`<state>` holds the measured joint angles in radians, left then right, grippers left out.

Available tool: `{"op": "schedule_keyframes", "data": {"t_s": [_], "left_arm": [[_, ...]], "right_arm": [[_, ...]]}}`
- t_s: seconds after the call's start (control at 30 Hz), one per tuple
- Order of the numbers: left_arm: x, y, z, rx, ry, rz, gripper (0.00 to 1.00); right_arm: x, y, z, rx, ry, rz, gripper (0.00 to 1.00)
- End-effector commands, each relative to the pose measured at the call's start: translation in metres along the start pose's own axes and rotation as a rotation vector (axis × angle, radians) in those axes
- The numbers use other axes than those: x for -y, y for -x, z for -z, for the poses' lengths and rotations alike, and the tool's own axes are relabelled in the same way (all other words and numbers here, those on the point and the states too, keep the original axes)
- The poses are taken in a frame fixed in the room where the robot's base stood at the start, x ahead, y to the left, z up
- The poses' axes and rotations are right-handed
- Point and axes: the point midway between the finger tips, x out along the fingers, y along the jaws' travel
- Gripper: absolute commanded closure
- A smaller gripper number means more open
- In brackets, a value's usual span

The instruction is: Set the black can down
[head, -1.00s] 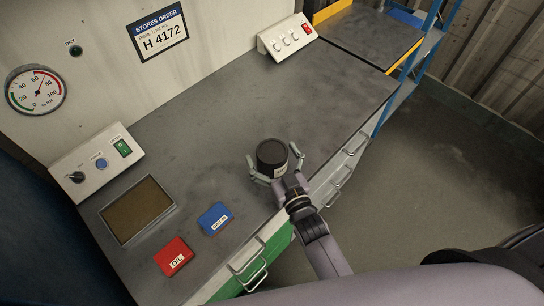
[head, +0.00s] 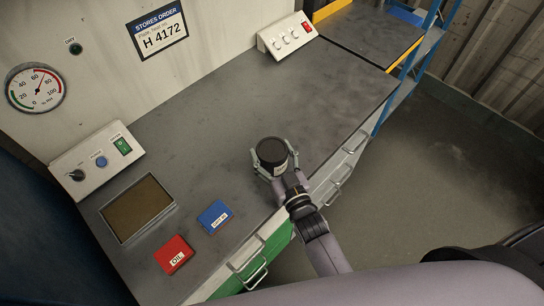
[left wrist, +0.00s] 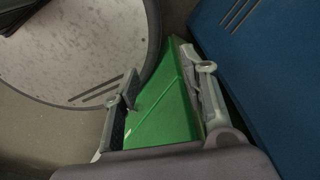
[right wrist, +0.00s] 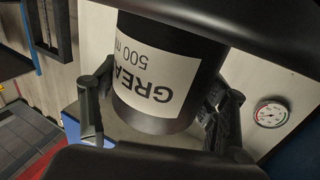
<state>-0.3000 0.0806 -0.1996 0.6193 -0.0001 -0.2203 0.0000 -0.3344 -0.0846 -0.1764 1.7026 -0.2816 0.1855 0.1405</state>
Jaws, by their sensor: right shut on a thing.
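The black can (head: 272,153) stands upright at the front part of the grey bench; I cannot tell whether its base touches the top. In the right wrist view the black can (right wrist: 165,75) fills the middle, its white label reading "GREA" and "500 m" upside down. My right gripper (head: 271,169) is shut on the can, one finger on each side; both fingers also show in the right wrist view (right wrist: 155,115). My left gripper (left wrist: 168,88) shows only in the left wrist view. Its fingers are apart, with a green surface visible between them.
The bench top (head: 230,110) is clear behind the can. A brown inset tray (head: 138,208), a red OIL box (head: 174,254) and a blue box (head: 215,217) lie to the left. A switch box (head: 287,37) stands at the back; drawer handles (head: 250,268) line the front.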

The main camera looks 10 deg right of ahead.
Motion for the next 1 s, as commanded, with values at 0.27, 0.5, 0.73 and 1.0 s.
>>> {"op": "schedule_keyframes", "data": {"t_s": [0.27,0.5,0.73,1.0], "left_arm": [[0.0,0.0,0.0,0.0,0.0,0.0,0.6],[0.0,0.0,0.0,-0.001,0.0,0.0,0.6],[-0.001,0.0,0.001,-0.001,0.0,-0.001,0.6],[-0.001,0.0,0.001,-0.001,0.0,-0.001,0.6]], "right_arm": [[0.0,0.0,0.0,0.0,0.0,0.0,0.8],[0.0,-0.001,0.003,-0.006,0.0,0.0,0.9],[0.0,-0.001,0.011,-0.009,0.001,0.0,0.9],[0.0,-0.001,0.05,-0.011,0.0,0.001,0.9]]}}
